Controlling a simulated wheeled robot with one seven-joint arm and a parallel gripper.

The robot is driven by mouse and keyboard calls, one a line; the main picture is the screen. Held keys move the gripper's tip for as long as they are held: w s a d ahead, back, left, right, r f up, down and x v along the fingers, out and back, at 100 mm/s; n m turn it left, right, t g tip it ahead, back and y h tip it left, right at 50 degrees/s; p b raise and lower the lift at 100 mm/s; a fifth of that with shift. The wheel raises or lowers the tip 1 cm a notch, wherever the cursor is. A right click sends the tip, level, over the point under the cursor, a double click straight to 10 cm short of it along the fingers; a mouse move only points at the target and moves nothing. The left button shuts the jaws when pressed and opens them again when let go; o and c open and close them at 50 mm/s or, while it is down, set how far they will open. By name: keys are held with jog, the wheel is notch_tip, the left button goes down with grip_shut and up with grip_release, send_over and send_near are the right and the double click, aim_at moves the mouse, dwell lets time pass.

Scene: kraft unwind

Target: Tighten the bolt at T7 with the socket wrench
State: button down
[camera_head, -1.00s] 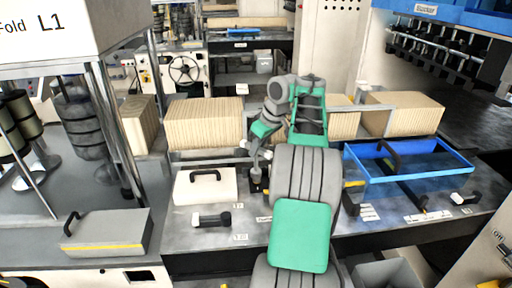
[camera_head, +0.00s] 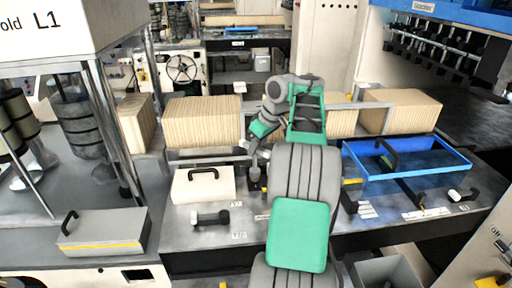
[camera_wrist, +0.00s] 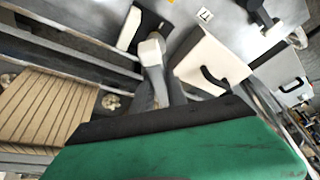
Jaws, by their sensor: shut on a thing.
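My gripper (camera_head: 252,158) is low over the grey workbench (camera_head: 285,222), to the right of a white block with a black handle (camera_head: 205,184). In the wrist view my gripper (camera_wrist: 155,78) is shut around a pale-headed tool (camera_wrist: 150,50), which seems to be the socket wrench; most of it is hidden. A black and white piece (camera_wrist: 146,27) lies just beyond the tool head; I cannot tell whether they touch. A small label (camera_wrist: 205,15), apparently T7, sits on the bench beside the white block. I cannot make out the bolt.
A black, white-ended handle (camera_head: 210,218) lies in front of the white block. Paper stacks (camera_head: 203,122) stand behind on a rail. A blue tray (camera_head: 408,177) is at the right. A grey box with a handle (camera_head: 102,232) is at the left.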

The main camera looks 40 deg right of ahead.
jog(key=shift+f, duration=0.55)
dwell(1.3)
jog(key=shift+b, duration=0.35)
jog(key=shift+f+b, duration=0.2)
jog(key=shift+b, duration=0.2)
jog(key=shift+f+m+h+b, duration=0.1)
jog(key=shift+m+h+b, duration=0.2)
jog(key=shift+m+b, duration=0.55)
jog(key=shift+r+m, duration=0.25)
